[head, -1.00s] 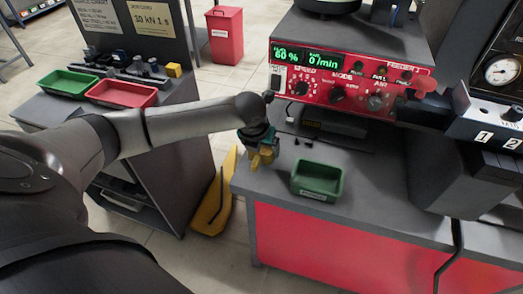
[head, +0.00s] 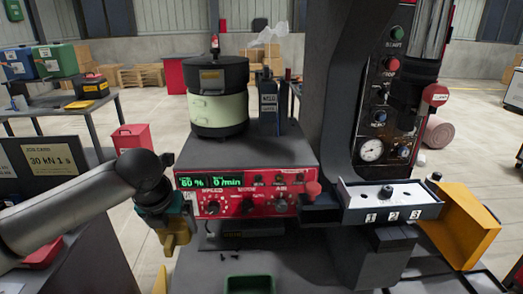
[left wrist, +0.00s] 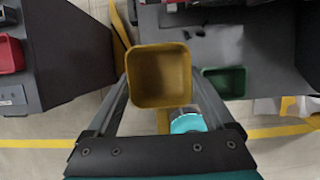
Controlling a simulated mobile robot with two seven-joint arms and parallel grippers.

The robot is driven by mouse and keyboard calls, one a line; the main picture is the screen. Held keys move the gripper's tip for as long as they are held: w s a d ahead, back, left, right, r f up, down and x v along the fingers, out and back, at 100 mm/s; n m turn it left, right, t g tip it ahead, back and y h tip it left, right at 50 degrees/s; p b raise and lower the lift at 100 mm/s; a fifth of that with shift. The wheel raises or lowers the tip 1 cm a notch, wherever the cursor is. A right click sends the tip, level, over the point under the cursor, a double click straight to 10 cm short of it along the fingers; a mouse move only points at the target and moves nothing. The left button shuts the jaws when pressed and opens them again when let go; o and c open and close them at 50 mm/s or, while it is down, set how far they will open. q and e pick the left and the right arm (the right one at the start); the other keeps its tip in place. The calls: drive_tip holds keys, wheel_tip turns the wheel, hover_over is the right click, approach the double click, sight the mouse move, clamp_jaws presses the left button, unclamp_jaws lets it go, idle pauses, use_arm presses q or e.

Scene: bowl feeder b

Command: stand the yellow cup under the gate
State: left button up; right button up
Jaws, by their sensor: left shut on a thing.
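The yellow cup (left wrist: 160,77) is square with an open top. It sits between the two fingers of my left gripper (left wrist: 160,95) in the left wrist view, and its inside looks empty. In the head view the left gripper (head: 172,236) is held off the left edge of the grey bench, left of the red feeder panel. The cup (head: 175,250) shows only partly there, below the wrist. The bowl feeder (head: 218,112) stands on the red control box (head: 240,195). I cannot tell which part is the gate. My right gripper is not in view.
A green tray (head: 249,284) lies on the bench and also shows in the left wrist view (left wrist: 226,81). Small dark parts lie near it. A block numbered 1, 2, 3 (head: 390,203) juts out at the right, beside a yellow bin (head: 460,225).

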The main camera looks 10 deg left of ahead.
use_arm(q)
drive_tip(key=shift+d+n, duration=0.3)
drive_tip(key=shift+d, duration=0.15)
drive_tip(key=s+d+r+n+g+b, duration=0.1)
drive_tip(key=s+d+n+g, duration=0.3)
drive_tip(key=n, duration=1.2)
drive_tip(key=s+d+r+n+g+h+b, duration=0.1)
drive_tip(key=s+d+n+g, duration=0.3)
drive_tip(key=n, duration=1.2)
drive_tip(key=s+d, duration=0.3)
drive_tip(key=shift+s+d+n+g, duration=0.2)
drive_tip(key=shift+s+n+g, duration=0.1)
drive_tip(key=shift+s+g, duration=0.1)
